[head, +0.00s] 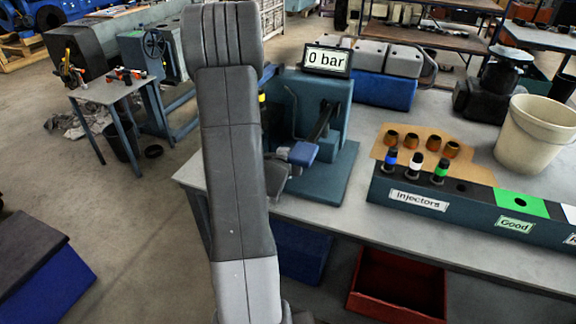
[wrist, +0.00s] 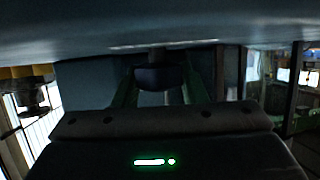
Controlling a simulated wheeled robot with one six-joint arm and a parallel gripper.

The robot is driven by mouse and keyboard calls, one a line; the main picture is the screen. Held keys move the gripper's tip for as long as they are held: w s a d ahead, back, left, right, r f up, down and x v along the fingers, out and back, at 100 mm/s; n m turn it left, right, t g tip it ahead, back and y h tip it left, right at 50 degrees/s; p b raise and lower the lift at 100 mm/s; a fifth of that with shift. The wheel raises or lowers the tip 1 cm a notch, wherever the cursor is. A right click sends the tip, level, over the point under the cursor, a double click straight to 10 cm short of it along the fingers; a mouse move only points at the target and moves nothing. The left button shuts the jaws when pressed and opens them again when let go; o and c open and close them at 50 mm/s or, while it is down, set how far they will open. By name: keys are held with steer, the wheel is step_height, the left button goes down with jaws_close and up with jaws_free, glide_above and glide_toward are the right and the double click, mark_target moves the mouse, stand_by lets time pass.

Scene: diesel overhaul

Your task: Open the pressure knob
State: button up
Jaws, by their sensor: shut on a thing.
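The teal pressure tester (head: 335,95) stands on the workbench, and its display (head: 327,60) reads 0 bar. My arm crosses in front of its left part, so the head view does not show the pressure knob clearly. In the wrist view a dark rounded knob (wrist: 158,76) sits on a thin stem between the greenish fingers of my gripper (wrist: 160,90). The gripper is shut on this knob. The picture is dark, and how far the knob is turned cannot be told.
An injector rack (head: 415,202) holds several injectors to the right of the tester, with copper-coloured parts behind it. A white bucket (head: 536,135) stands at the right. A red bin (head: 398,285) is under the bench (head: 330,205).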

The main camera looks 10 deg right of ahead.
steer(key=shift+b, duration=0.3)
steer(key=o, duration=1)
steer(key=v, duration=1.3)
steer(key=shift+s+d+r, duration=0.1)
steer(key=shift+s+r, duration=0.15)
steer(key=shift+s, duration=0.15)
steer(key=x, duration=1.3)
steer(key=shift+w+f, duration=0.25)
steer(key=shift+w, duration=0.15)
